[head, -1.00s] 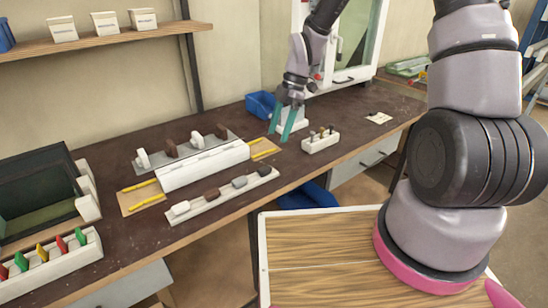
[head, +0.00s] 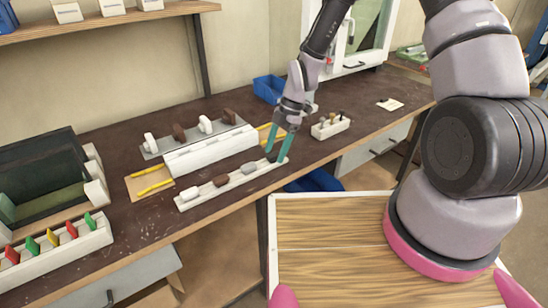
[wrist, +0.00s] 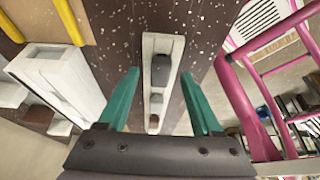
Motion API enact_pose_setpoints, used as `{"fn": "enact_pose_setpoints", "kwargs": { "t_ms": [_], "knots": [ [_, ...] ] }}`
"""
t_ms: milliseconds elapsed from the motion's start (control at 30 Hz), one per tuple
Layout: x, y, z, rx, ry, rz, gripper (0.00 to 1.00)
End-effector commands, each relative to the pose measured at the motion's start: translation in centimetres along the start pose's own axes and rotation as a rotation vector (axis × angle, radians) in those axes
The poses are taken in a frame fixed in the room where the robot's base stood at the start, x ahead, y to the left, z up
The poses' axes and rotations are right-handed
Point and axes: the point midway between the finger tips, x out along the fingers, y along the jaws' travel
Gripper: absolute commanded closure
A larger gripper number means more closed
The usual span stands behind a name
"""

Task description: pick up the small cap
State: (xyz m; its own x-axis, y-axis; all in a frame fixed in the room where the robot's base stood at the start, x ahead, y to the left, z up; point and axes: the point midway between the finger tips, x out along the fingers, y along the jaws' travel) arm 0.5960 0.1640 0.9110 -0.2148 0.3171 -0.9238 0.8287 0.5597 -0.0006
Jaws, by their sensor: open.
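A narrow white rack (head: 205,199) lies along the front of the bench with a row of small caps: white (head: 188,193), brown (head: 221,180) and grey (head: 249,168). In the wrist view a dark grey cap (wrist: 160,68) sits at the far end of the rack (wrist: 149,43), with a lighter grey cap (wrist: 156,98) and a brown one behind it. My gripper (head: 276,157) is open, with teal fingers pointing down over the rack's right end. In the wrist view the fingertips (wrist: 158,75) are either side of the dark grey cap; contact cannot be told.
A white profile block (head: 208,153) with white and brown clamp handles stands behind the rack. A small white holder (head: 331,128) with upright pieces stands right of my gripper. A coloured-tab tray (head: 60,250) is at the left.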

Motion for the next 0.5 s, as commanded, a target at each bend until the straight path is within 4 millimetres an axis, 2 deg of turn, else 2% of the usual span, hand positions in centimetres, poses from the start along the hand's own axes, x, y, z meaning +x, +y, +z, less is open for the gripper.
{"fn": "enact_pose_setpoints", "kwargs": {
  "t_ms": [267,367,433,467,500],
  "knots": [
    [0.4,0.02,-0.01,0.0,0.0,0.0,0.34],
    [0.39,0.02,-0.01,0.0,0.0,0.001,0.68],
    [0.39,0.02,-0.02,0.0,0.0,0.0,0.95],
    [0.38,0.02,-0.02,0.0,0.0,0.0,1.0],
    [0.38,0.02,-0.01,0.0,0.0,0.0,1.0]
  ]
}}
